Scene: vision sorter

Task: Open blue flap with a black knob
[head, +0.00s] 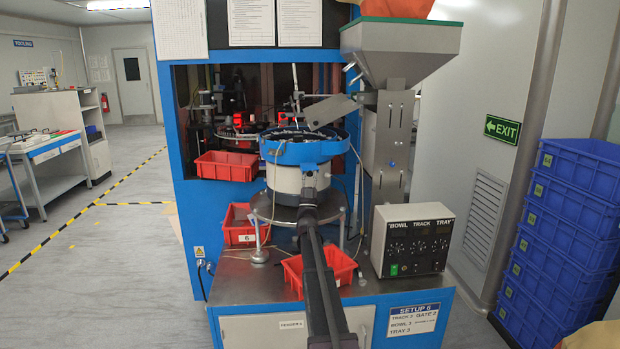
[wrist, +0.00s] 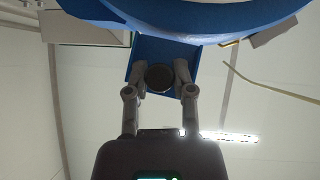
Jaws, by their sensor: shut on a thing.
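The blue flap (wrist: 146,47) hangs below the blue bowl rim (wrist: 205,14) in the wrist view. Its round black knob (wrist: 159,77) sits between the two fingers of my gripper (wrist: 160,84), which is shut on it. In the head view my gripper (head: 309,180) is at the front of the blue bowl feeder (head: 290,152). The arm and gripper hide the knob there and most of the flap.
Red bins (head: 225,166) stand left of the feeder, and another red bin (head: 341,264) is beside my arm. A control box (head: 412,239) stands at the right on the bench. A grey hopper (head: 398,55) rises behind it. Blue crates (head: 563,235) are stacked far right.

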